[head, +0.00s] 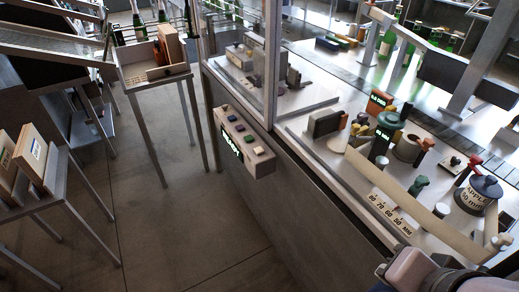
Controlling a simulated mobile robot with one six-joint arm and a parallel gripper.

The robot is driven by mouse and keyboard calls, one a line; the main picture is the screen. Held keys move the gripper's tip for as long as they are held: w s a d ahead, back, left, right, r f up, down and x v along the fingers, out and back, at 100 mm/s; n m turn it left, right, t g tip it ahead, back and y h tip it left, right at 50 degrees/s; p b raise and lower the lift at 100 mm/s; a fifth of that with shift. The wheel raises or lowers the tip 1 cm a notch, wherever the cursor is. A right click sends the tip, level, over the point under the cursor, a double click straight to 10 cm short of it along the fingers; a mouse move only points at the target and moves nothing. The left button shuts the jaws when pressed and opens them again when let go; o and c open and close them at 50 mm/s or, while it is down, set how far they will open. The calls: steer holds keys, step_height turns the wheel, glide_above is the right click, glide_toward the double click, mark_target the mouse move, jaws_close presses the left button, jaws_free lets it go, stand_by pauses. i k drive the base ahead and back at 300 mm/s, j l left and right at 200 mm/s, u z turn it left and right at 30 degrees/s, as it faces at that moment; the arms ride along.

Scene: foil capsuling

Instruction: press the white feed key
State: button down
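A beige control box (261,165) is mounted on the front side of the machine, near the middle of the head view. Its sloped top carries a short row of small keys, some bluish and one greenish. One pale key (249,139) lies in this row; it is too small to read a label or be certain it is the white feed key. A lit green display (231,148) is on the box's front. Part of my arm shows at the bottom right, well away from the box. My gripper's fingers are not visible.
A glass guard with a metal post (271,60) rises behind the box. The machine deck (340,190) holds pots, blocks and a ruler-like strip. A side table with a wooden box (155,72) stands at upper left. The floor (190,220) left of the control box is clear.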

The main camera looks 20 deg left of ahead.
mark_target(258, 150)
steer(key=i+j, duration=0.1)
steer(key=j, duration=0.4)
steer(key=i+j, duration=0.1)
steer(key=j, duration=0.4)
steer(key=i+j, duration=0.15)
steer(key=j, duration=0.4)
steer(key=i+j+z, duration=0.1)
steer(key=j, duration=0.4)
steer(key=i+j, duration=0.1)
steer(key=j, duration=0.4)
steer(key=i+j, duration=0.1)
steer(key=j, duration=0.4)
